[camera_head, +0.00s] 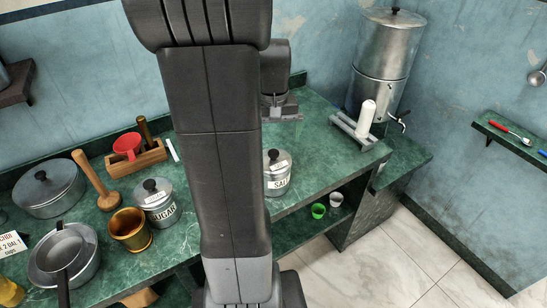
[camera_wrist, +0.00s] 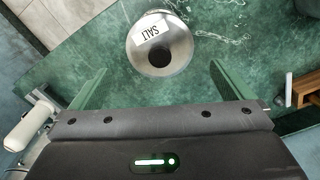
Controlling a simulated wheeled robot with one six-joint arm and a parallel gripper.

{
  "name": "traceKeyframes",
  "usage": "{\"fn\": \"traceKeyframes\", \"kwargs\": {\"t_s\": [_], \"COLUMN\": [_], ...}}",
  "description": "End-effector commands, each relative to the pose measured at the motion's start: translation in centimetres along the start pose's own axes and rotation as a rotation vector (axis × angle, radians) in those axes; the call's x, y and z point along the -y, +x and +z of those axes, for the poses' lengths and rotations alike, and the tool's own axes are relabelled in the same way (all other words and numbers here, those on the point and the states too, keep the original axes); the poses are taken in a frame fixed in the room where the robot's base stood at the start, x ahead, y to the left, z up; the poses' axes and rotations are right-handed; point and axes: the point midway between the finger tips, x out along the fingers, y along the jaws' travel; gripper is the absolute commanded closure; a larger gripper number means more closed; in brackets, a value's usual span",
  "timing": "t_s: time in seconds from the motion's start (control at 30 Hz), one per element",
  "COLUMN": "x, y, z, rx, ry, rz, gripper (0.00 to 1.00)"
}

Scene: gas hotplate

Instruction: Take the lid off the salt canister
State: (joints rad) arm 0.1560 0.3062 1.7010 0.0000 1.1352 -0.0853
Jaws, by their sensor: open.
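The salt canister (camera_head: 277,181) is a light metal tin marked SALT, standing on the green counter and partly hidden behind my arm in the head view. Its grey lid (camera_head: 279,162) with a dark knob is on top. In the wrist view the lid (camera_wrist: 171,62) is seen from above, its black knob (camera_wrist: 160,57) lying between the finger lines and a SALT label beside it. My gripper (camera_wrist: 158,68) is open and empty, with a finger to each side of the lid and apart from it. In the head view my gripper (camera_head: 281,117) is above and behind the canister.
A sugar canister (camera_head: 155,208), a brass mortar (camera_head: 130,232), a wooden pestle (camera_head: 95,180) and pots (camera_head: 49,188) stand to the left. A wooden rack (camera_head: 137,158) holds a red funnel. A metal urn (camera_head: 385,65) stands at the back right. The counter right of the salt canister is clear.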

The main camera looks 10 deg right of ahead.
Motion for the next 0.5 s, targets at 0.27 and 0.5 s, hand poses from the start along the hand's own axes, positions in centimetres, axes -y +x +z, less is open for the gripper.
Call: {"fn": "traceKeyframes", "kwargs": {"t_s": [0.27, 0.5], "x": [0.0, 0.0], "y": [2.3, 5.8], "z": [0.1, 0.2], "rx": [0.002, 0.003], "ry": [0.0, 0.0], "rz": [0.0, 0.0], "gripper": [0.0, 0.0]}}
